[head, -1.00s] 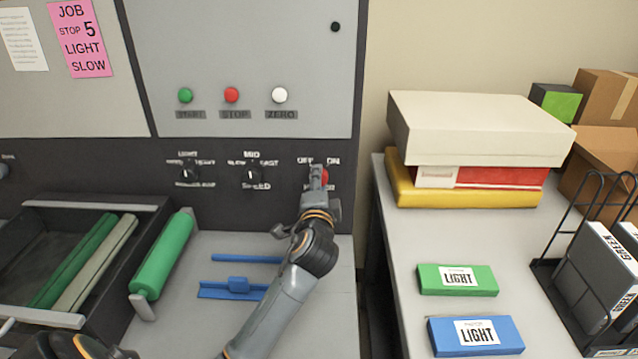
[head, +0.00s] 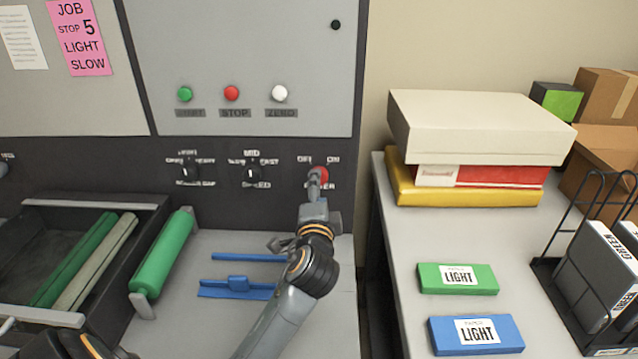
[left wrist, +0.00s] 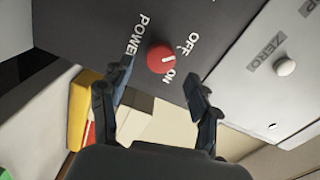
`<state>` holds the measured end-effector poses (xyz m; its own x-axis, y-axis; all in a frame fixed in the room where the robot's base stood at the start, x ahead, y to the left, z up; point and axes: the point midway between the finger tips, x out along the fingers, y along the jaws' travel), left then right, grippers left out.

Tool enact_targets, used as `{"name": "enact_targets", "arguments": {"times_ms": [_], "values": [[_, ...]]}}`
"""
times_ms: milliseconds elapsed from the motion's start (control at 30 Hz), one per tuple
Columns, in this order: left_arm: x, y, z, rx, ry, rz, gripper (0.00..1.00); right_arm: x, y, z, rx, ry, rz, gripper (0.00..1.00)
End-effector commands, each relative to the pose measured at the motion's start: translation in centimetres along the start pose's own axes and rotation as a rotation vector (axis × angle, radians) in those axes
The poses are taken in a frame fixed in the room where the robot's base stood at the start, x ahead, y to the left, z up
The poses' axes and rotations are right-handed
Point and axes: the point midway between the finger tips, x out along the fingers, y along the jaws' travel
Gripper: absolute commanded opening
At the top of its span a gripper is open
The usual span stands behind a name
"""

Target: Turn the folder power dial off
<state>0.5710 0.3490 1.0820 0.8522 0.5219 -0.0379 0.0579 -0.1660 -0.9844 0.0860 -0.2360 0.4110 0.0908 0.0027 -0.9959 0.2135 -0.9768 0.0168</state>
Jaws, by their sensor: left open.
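The folder power dial (head: 319,174) is a round red knob on the dark control panel, under OFF and ON labels with POWER below. In the left wrist view the red dial (left wrist: 160,59) shows a pale mark on its face, on the side toward the labels; I cannot tell exactly which label it points at. My left gripper (head: 315,186) is in front of the dial and covers part of it. In the left wrist view the left gripper (left wrist: 158,72) is open, with its fingers apart and the dial seen between them, not gripped.
Two black dials, SPEED (head: 252,174) and another (head: 190,173), sit left on the panel. Green, red and white buttons (head: 279,93) are above. A side table (head: 400,260) holds stacked boxes, a green pack, a blue pack and a wire rack.

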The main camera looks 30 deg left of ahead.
Motion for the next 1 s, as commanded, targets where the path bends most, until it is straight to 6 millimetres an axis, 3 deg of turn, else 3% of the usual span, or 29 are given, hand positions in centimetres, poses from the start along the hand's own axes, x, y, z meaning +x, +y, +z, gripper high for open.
{"name": "enact_targets", "arguments": {"times_ms": [200, 400, 1000], "values": [[-4.8, 0.1, 0.0, -0.004, 0.001, 0.003, 0.61, 0.0, 0.0, 0.0, 0.001, 0.0, 0.0, 0.0], [-7.2, 0.0, 0.0, -0.002, 0.001, 0.002, 0.61, 0.0, -0.1, 0.0, 0.001, 0.0, -0.001, 0.0], [-7.7, 0.0, 0.0, -0.002, 0.0, 0.0, 0.61, 0.0, -0.1, 0.0, 0.001, 0.0, -0.001, 0.0]]}}
